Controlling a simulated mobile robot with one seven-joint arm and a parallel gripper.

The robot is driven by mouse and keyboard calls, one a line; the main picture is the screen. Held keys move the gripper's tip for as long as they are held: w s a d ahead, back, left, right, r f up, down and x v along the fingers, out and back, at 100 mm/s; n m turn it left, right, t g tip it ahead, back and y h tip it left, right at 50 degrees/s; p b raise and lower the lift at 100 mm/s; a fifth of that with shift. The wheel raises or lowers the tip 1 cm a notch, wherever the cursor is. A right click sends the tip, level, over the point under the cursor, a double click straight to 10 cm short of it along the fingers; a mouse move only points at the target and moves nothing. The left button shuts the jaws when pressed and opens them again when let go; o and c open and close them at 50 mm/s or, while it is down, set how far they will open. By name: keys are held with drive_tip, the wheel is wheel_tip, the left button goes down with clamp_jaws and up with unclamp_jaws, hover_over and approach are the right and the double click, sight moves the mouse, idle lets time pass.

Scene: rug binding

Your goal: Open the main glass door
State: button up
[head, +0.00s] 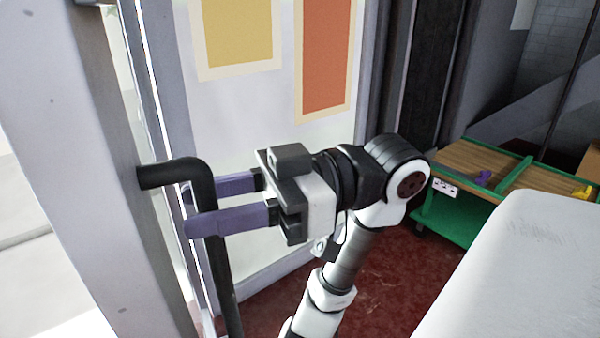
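The glass door's grey frame (85,130) stands at the left, with bright panes at its left side. A black bent handle (224,285) sticks out from this frame and runs downward. My gripper (186,208) reaches in from the right with two purple fingers at handle height. The upper finger passes behind the handle bar and the lower finger passes in front of it, so the bar lies between them. The fingers are apart; I cannot tell whether they press on the bar.
A pale panel (240,105) with a yellow poster (237,32) and an orange poster (325,55) is behind my gripper. A green-framed wooden table (465,160) stands at right, over red floor (390,275). A white rounded surface (525,270) fills the lower right.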

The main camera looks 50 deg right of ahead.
drive_tip(key=b+v, duration=0.2)
drive_tip(key=v, duration=1.1)
drive_tip(key=shift+d, duration=0.15)
drive_tip(key=shift+s+r, duration=0.1)
